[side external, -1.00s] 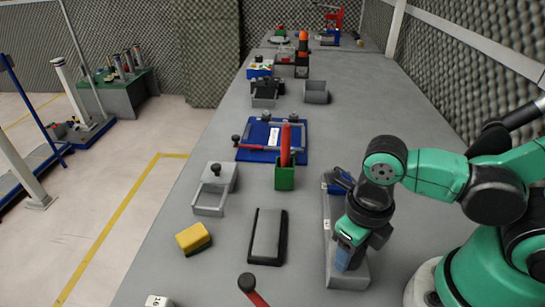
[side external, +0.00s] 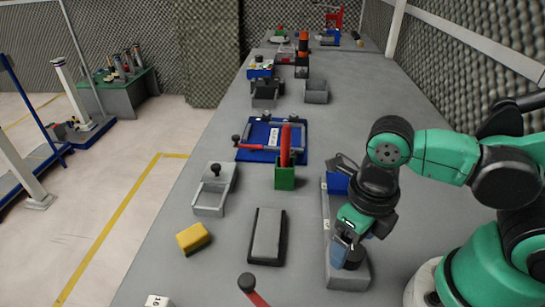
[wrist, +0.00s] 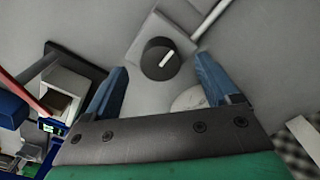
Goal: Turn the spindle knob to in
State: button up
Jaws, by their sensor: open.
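A dark round knob (wrist: 161,59) with a white pointer line sits on a grey plate (wrist: 140,50) in the wrist view. The pointer slants toward the upper right. In the side view the dark knob (side external: 353,259) sits on the near end of a long grey fixture (side external: 347,277), partly hidden by my gripper (side external: 351,236). My gripper is open, with blue fingers that also show in the wrist view (wrist: 162,65). The knob appears between and just beyond the fingertips, and I see no grip on it. I cannot read any position marks around it.
A grey block with dark edges (side external: 267,236), a yellow block (side external: 193,238), a grey frame (side external: 209,207) and a green holder (side external: 285,178) stand left of the fixture. A red-handled tool (side external: 252,288) lies at the near edge. Bare table separates them.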

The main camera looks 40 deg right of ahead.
aim_at(352, 249)
jog(key=shift+r, duration=1.7)
jog(key=m, duration=0.1)
jog(key=w+m, duration=0.1)
jog(key=m, duration=0.1)
jog(key=shift+d+t, duration=0.15)
jog(key=shift+t, duration=0.15)
jog(key=w+d+r+m+t, duration=0.2)
jog(key=w+d+m+t, duration=0.1)
jog(key=m, duration=1.3)
jog(key=w+d+r+m+t, duration=0.1)
jog(key=w+d+m+t, duration=0.2)
jog(key=m, duration=1.4)
jog(key=shift+w+d+r, duration=0.2)
jog(key=shift+w+r, duration=0.2)
jog(key=shift+w, duration=1.35)
